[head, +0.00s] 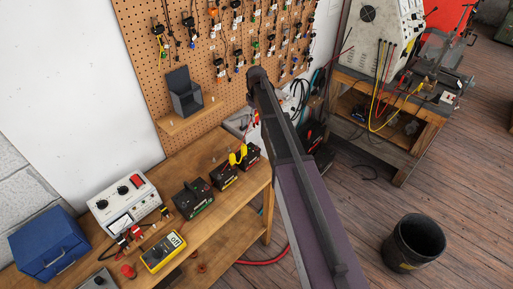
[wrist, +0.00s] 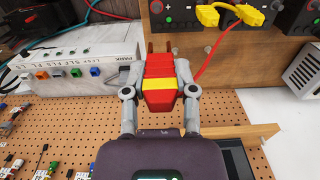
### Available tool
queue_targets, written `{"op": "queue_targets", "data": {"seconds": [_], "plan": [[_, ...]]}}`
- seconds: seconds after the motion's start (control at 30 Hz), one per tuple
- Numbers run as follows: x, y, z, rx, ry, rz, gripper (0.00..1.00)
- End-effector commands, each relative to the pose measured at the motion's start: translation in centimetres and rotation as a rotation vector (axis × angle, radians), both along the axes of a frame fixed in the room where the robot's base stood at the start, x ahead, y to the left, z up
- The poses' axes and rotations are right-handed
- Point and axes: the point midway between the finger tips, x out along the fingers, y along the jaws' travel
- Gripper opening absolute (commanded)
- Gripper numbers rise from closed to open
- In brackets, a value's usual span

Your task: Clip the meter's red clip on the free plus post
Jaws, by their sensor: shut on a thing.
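In the wrist view my gripper (wrist: 159,74) is shut on the red clip (wrist: 159,64), which has a yellow band and points away from my palm. A red lead (wrist: 212,52) runs up from beside the clip. Beyond it at the top are black boxes (wrist: 182,22) with plus marks; a red post (wrist: 157,8) on the left one looks bare. The clip is apart from this post. A yellow clip lead (wrist: 226,13) bridges two boxes. In the head view the yellow meter (head: 162,252) lies on the bench; my arm hides my gripper.
A white supply with a dial (head: 125,205) and a blue case (head: 48,245) stand on the bench (head: 213,243). Several black boxes (head: 193,198) stand in a row. The pegboard (head: 200,60) holds hanging leads and a grey holder (head: 182,92). A black bucket (head: 412,243) stands on the floor.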

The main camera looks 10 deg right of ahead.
Motion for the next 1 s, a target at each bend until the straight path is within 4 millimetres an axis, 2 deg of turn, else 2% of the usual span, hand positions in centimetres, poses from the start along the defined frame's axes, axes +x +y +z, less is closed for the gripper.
{"op": "queue_targets", "data": {"seconds": [0.03, 0.1, 1.0], "plan": [[0.5, -0.7, -0.3, 0.000, 0.000, -0.001, 0.13], [0.2, -0.4, -1.3, 0.000, 0.000, 0.001, 0.13], [0.2, -0.3, -8.7, 0.000, 0.000, 0.000, 0.13]]}}
